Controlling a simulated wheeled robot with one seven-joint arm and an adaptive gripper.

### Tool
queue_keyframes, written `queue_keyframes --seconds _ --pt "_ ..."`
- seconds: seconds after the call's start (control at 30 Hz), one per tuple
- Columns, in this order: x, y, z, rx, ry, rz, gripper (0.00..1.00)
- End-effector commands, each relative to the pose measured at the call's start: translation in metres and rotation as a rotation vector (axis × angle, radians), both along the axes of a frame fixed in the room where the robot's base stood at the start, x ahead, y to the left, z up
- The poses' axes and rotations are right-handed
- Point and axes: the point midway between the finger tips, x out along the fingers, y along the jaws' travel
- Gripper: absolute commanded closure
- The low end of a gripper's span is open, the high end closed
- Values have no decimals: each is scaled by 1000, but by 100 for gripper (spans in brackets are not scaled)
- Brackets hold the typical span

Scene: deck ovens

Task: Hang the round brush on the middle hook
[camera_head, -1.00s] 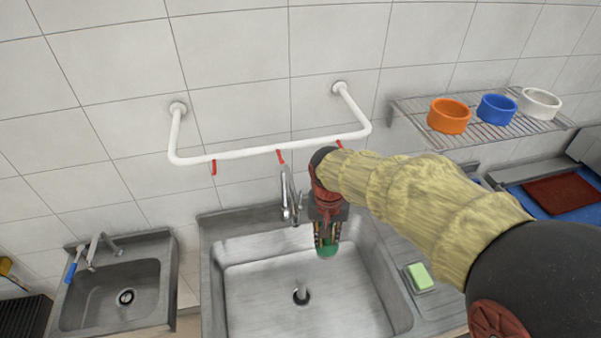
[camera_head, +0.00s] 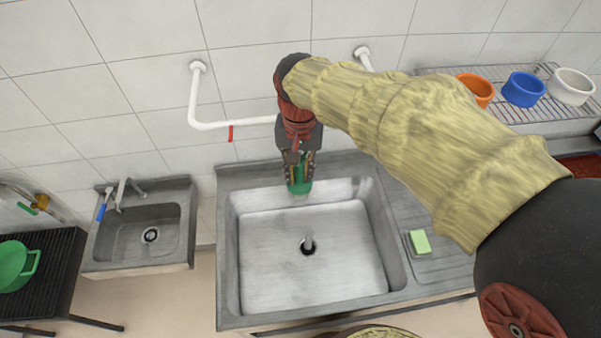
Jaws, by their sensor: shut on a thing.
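My gripper (camera_head: 299,178) points down above the back edge of the large sink, its fingers shut on a green thing. Only the green end (camera_head: 300,188) shows at the fingertips; it looks like the round brush, but its full shape is hidden by the fingers. A white wall rail (camera_head: 245,123) runs behind my gripper. The left red hook (camera_head: 230,133) hangs from it, left of my gripper. The middle and right hooks are hidden behind my gripper and arm. I cannot tell the gap between gripper and rail.
The large sink (camera_head: 260,265) lies below. A green sponge (camera_head: 419,241) sits on the drainer at right. A wire shelf (camera_head: 530,110) holds orange, blue and white bowls. A small basin (camera_head: 115,235) with a blue-handled tool (camera_head: 103,206) is at left. A green pot (camera_head: 14,265) stands far left.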

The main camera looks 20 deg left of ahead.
Motion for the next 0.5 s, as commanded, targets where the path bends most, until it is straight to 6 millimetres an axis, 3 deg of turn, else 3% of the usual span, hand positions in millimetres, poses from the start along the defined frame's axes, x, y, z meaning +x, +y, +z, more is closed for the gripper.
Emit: queue_keyframes --seconds 0.5 --pt "25 13 -2 0 -1 -1 100"
